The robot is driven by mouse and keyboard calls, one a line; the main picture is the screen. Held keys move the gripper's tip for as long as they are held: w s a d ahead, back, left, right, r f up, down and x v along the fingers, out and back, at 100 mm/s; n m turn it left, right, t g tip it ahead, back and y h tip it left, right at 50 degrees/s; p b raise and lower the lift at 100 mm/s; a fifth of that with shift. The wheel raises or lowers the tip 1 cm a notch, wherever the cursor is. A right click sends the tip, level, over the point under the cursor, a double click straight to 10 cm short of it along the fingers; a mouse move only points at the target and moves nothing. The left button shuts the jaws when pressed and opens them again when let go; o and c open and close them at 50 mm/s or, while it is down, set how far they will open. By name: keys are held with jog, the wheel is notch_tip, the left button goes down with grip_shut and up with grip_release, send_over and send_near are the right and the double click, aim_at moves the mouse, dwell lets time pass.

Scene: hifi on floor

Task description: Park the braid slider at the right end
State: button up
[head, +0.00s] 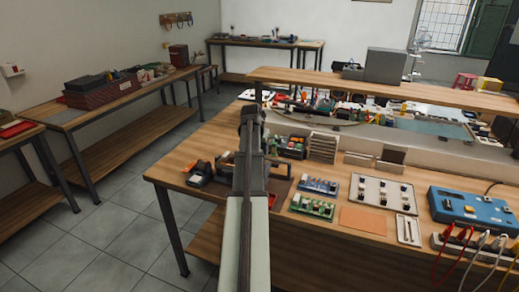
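My arm reaches up the middle of the picture, and my gripper (252,112) is at its far end, seen from behind above the left part of the workbench. Its fingers are hidden, so I cannot tell whether it is open or holds anything. I cannot clearly make out a braid slider. A small white plate with a dark lengthwise slot (408,231) lies near the bench's front edge, right of an orange-brown square; it may be a slider, but its details are too small to tell. It is well to the right of my gripper and apart from it.
The wooden workbench (330,235) holds green circuit boards (312,207), a light panel with dark knobs (383,193), a blue instrument (470,207) and cabled plugs (478,243). A raised shelf (390,90) runs behind. Open tiled floor (110,235) lies left, before side tables.

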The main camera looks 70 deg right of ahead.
grip_shut()
jog(key=s, duration=1.1)
jog(key=shift+s, duration=0.35)
jog(key=o, duration=0.6)
grip_release()
jog(key=shift+o, duration=0.2)
jog(key=v, duration=1.4)
jog(key=shift+f, duration=0.15)
